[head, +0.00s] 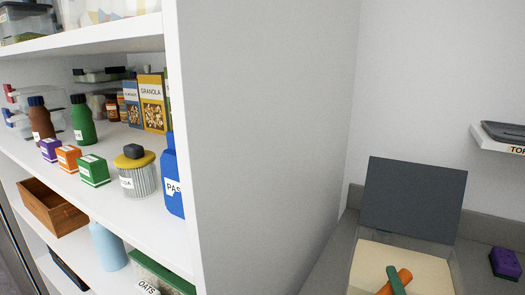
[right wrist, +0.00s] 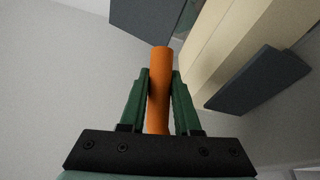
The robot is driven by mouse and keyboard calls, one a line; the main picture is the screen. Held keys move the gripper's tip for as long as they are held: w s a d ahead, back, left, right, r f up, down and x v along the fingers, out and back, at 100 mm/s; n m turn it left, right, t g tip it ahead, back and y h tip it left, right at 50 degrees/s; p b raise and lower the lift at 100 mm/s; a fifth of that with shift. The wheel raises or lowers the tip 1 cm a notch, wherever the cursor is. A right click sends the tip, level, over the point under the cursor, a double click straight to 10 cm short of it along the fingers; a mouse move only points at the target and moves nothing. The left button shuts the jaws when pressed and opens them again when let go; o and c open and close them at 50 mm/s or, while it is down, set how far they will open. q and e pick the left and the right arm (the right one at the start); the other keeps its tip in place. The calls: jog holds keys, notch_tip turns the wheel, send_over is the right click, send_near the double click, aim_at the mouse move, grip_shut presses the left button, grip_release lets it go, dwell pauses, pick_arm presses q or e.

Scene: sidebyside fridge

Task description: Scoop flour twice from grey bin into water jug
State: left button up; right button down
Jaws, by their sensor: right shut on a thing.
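The grey bin stands at the lower right of the head view, its dark grey lid (head: 412,200) raised upright behind it. Pale cream flour (head: 385,256) shows inside. My right gripper (head: 397,281) is over the flour, its green fingers shut on an orange handle (head: 400,276), which looks like the scoop's. In the right wrist view the handle (right wrist: 160,85) stands between both fingers (right wrist: 160,88). The scoop's bowl is not visible, so I cannot tell whether it holds flour. I cannot make out a water jug. My left gripper is not in view.
A purple sponge (head: 505,263) lies on the grey counter right of the bin. A small wall shelf (head: 497,138) with a dark tray is above. A white partition (head: 270,140) separates the bin from shelves holding boxes, bottles and a yellow-lidded jar (head: 137,178).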

jog(key=s+a+f+n+y+p, duration=0.1)
jog(key=s+a+n+y, duration=0.1)
jog(key=s+a, duration=0.3)
jog(key=shift+f+y, duration=0.4)
jog(key=shift+y, duration=0.1)
jog(key=shift+d, duration=0.1)
